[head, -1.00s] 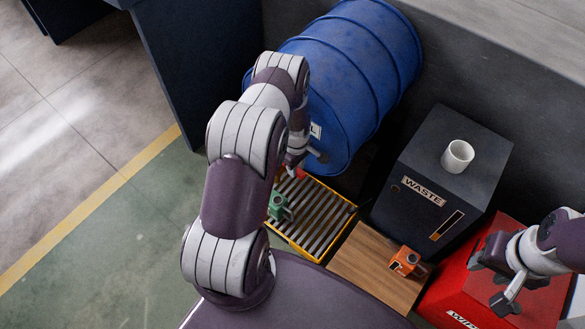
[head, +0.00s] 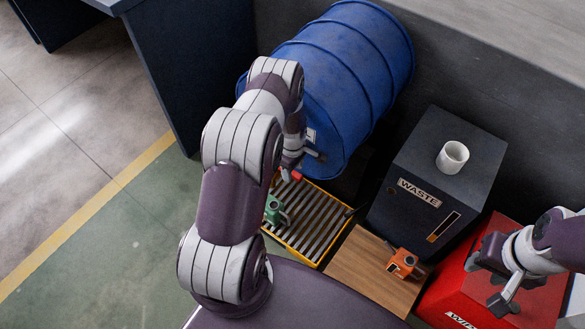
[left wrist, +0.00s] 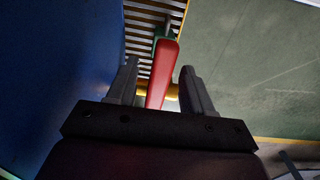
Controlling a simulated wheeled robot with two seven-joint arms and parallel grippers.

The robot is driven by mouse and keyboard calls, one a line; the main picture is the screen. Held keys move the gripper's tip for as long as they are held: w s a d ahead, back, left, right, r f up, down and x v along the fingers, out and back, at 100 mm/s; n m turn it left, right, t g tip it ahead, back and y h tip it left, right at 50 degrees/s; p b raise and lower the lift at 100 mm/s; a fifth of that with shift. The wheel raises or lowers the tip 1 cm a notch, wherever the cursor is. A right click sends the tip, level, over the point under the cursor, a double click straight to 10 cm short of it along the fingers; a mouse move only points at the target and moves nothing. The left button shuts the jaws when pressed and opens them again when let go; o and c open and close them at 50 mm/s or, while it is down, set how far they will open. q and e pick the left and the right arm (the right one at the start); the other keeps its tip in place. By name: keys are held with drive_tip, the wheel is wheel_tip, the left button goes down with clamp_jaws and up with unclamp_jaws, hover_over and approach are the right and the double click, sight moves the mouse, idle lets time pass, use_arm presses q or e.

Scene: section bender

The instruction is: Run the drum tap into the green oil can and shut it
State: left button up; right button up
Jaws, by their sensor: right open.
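The blue drum (head: 355,75) lies on its side at the back, and fills the left of the left wrist view (left wrist: 60,70). The red tap lever (left wrist: 162,72) points toward my left gripper (left wrist: 160,88). My left gripper is open, with one finger on each side of the lever and gaps visible on both sides. The green oil can (head: 274,210) stands on the slatted drip tray (head: 325,250) below the tap, partly hidden by my left arm. In the wrist view the lever hides most of the can. My right gripper (head: 488,280) is open and empty at the right.
An orange can (head: 403,263) stands on a wooden surface (head: 362,275) beside the tray. A dark waste bin (head: 415,200) with a white cup (head: 452,157) on top is behind it. A red box (head: 455,295) lies under my right gripper. Green floor is clear at left.

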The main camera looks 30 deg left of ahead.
use_arm(q)
drive_tip(key=shift+r, duration=0.1)
wheel_tip(320, 180, up, 12)
drive_tip(key=p, duration=0.2)
drive_tip(key=shift+r+p, duration=0.2)
drive_tip(key=shift+p, duration=0.2)
